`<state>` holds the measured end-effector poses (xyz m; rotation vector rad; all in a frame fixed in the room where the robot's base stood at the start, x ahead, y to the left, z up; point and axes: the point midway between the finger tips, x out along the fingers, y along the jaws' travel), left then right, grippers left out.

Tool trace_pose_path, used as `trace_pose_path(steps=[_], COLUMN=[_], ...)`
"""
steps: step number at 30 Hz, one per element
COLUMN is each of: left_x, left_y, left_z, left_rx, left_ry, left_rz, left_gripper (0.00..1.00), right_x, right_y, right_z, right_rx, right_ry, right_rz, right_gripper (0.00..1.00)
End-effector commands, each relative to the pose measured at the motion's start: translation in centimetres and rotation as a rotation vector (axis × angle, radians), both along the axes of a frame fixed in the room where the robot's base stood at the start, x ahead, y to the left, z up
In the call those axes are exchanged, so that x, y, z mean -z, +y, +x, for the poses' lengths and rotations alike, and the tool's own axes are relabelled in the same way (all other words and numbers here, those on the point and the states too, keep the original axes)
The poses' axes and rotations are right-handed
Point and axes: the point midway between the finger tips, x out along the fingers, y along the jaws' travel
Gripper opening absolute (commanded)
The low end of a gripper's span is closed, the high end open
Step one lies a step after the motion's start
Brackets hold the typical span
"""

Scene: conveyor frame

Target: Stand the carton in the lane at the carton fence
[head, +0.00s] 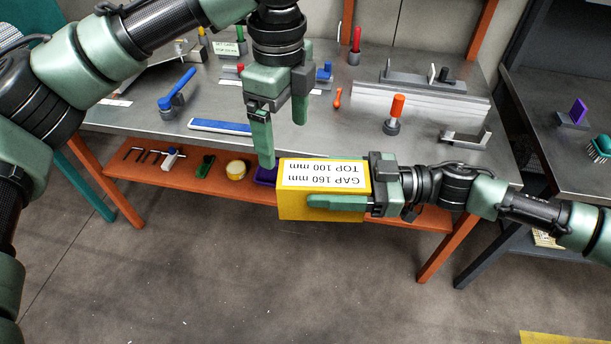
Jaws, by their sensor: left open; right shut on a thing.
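My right gripper (318,190) is shut on a yellow box (298,207) and holds it in front of the bench's front edge. A white label on the box's upper face reads "GAP 160 mm TOP 100 mm" upside down. One green finger lies along the near side; the other is hidden behind the box. No other carton-like piece shows, so I take this as the carton. My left gripper (283,143) is open and empty, pointing down, with one fingertip close to the box's far left corner. A long grey rail (435,99) on the bench may be the fence; I cannot tell.
The grey bench (330,133) carries a blue-handled clamp (176,91), a blue bar (219,127), an orange-topped post (396,112) and a grey bracket (466,137). An orange shelf (125,167) below holds small tools. Another bench (545,105) stands right. Floor in front is clear.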

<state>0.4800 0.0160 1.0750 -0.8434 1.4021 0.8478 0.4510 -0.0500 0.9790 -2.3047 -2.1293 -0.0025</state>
Motion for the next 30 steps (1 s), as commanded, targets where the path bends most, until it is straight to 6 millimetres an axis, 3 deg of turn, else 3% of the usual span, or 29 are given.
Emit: trace_pose_path(steps=[8, 13, 18, 23, 30], left_x=[1.0, 2.5, 2.9, 2.9, 4.9], left_y=[-0.7, -2.3, -2.5, -0.4, 5.8], left_z=[-0.7, -2.3, -2.8, -1.8, 0.4], left_rx=[0.033, 0.104, 0.129, 0.083, -0.09], left_ry=[0.072, 0.238, 0.361, 0.388, 0.318], left_rz=[-0.093, -0.373, -0.74, -1.07, -1.433], left_gripper=[0.89, 0.89, 0.89, 0.89, 0.89], right_x=[0.0, 0.0, -0.1, -0.1, -0.1], right_y=[0.0, 0.0, 0.0, 0.0, 0.0], right_z=[-0.1, -0.1, -0.1, -0.1, 0.0], right_rx=[-0.009, -0.008, -0.008, -0.008, -0.008], right_ry=[0.0, 0.0, 0.0, 0.0, 0.0], right_rz=[0.001, 0.001, 0.001, 0.001, 0.001], right_gripper=[0.23, 0.23, 0.23, 0.23, 0.23])
